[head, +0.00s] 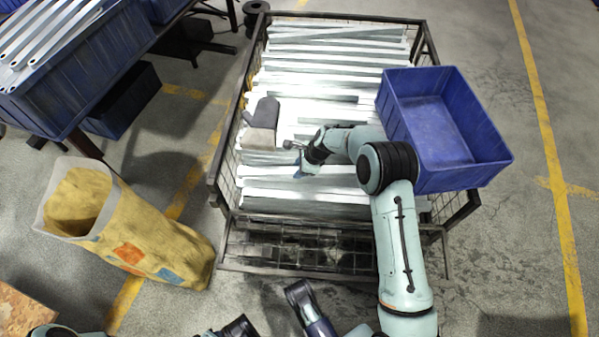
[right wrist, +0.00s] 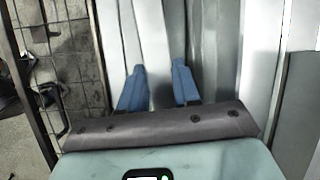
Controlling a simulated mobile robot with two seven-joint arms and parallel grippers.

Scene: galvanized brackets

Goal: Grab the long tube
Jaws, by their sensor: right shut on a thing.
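Several long pale galvanized tubes lie side by side across a wire cage (head: 228,205). My right gripper (head: 299,174) is down among them near the front of the cage. In the right wrist view its two blue fingers (right wrist: 158,88) sit on either side of a long white tube (right wrist: 155,40) and are shut on it. The tube lies level with its neighbours, and its far end is out of that view.
A blue bin (head: 445,125) sits on the cage's right side, beside my right arm. A grey and beige item (head: 262,115) lies on the tubes at left. Another blue bin (head: 75,85) holds long strips at upper left.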

